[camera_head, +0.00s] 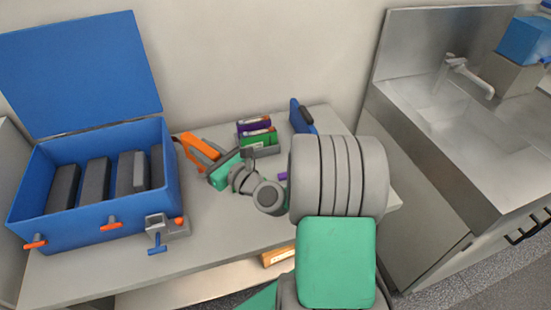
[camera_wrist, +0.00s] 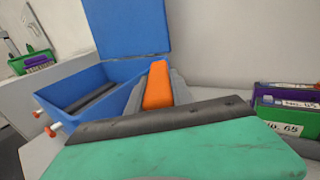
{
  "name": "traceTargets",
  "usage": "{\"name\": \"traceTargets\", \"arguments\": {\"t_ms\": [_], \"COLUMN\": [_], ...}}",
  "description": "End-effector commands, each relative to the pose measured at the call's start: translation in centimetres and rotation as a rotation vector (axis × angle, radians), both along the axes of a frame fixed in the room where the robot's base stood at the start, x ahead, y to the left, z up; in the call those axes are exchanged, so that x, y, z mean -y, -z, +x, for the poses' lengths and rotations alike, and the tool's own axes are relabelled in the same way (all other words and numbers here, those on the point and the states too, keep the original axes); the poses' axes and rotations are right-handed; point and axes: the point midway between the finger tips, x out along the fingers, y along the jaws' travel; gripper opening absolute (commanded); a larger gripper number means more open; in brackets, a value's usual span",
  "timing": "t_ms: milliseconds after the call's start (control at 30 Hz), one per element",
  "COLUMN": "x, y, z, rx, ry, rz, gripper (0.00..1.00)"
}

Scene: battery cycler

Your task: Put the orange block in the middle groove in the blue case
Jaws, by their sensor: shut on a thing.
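The blue case (camera_head: 95,232) stands at the left of the bench with its lid up and open. Several dark grey upright bars stand inside it, with gaps between them; I cannot tell clearly which gap is the middle groove. The case also shows in the wrist view (camera_wrist: 112,70), at the left. My gripper (camera_head: 199,152) is just right of the case, outside it. It is shut on the orange block (camera_head: 203,145), which sticks out between the grey fingers. In the wrist view the orange block (camera_wrist: 158,86) points away towards the case's right side. Its lower end is hidden.
A small grey clamp-like device (camera_head: 168,229) with a blue handle stands by the case's front right corner. A grey rack with purple and green packs (camera_head: 258,138) and a blue item (camera_head: 302,116) are at the back. A sink (camera_head: 440,105) is at the right.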

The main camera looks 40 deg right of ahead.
Motion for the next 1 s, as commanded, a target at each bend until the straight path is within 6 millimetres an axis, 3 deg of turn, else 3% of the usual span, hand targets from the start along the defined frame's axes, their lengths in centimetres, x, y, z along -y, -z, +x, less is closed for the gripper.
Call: {"name": "traceTargets", "arguments": {"t_ms": [167,267,400,500,633,733,867,1000], "x": [7.9,13.4,20.7,24.4,26.9,27.6,28.0,28.8], "y": [-0.4,-0.9,-1.6,-2.0,-2.4,-2.4,-1.3,0.5], "z": [-1.3,-3.4,-7.9,-11.3,-14.3,-14.9,-12.5,-8.5], "rx": [0.013,0.016,0.016,0.010,0.001,-0.002,-0.004,-0.004], "ry": [0.132,0.229,0.376,0.465,0.536,0.554,0.548,0.546], "rz": [0.005,0.006,0.002,-0.002,-0.005,-0.005,-0.002,-0.002], "gripper": [0.00,0.00,0.00,0.00,0.00,0.00,0.00,0.00]}}
